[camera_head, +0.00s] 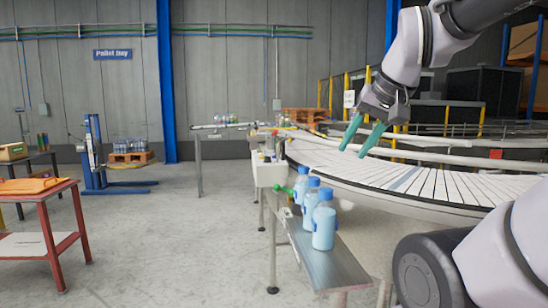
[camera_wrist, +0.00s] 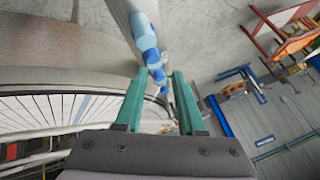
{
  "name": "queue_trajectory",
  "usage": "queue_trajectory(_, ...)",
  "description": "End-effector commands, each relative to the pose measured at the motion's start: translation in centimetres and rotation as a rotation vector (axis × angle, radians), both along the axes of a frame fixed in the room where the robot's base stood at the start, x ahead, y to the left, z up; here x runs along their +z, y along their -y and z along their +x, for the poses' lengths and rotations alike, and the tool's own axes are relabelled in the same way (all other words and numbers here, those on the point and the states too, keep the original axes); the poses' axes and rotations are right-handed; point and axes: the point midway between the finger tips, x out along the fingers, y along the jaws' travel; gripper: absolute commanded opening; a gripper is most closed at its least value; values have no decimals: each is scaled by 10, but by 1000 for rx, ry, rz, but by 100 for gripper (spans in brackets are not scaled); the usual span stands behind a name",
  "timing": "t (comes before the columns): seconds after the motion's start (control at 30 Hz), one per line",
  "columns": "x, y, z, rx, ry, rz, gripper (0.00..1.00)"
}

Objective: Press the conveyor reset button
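A small green knob (camera_head: 284,190) sticks out below a pale box (camera_head: 268,172) at the near end of the conveyor. It may be the reset button, but it is too small to read any label. The curved conveyor (camera_head: 432,184) has pale slats. My gripper (camera_head: 354,151) hangs above the slats, to the right of the knob and apart from it. Its two teal fingers are spread, with nothing between them. In the wrist view my gripper (camera_wrist: 160,73) is also open and empty. I cannot make out the knob in that view.
Several light blue bottles (camera_head: 323,226) stand on a narrow metal shelf (camera_head: 322,262) in front of the box; bottles also show in the wrist view (camera_wrist: 146,42). A red table (camera_head: 48,229) stands at left. The floor between is clear.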

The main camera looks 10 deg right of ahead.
Motion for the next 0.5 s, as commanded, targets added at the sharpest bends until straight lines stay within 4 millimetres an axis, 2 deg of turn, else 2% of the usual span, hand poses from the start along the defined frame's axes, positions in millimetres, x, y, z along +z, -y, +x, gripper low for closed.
queue_trajectory(0.03, 0, 0, 0, 0, 0, 0, 15)
queue_trajectory(0.07, 0, 0, 0, 0, 0, 0, 3)
queue_trajectory(0.1, 0, 0, 0, 0, 0, 0, 0)
queue_trajectory(0.5, 0, 0, 0, 0, 0, 0, 0)
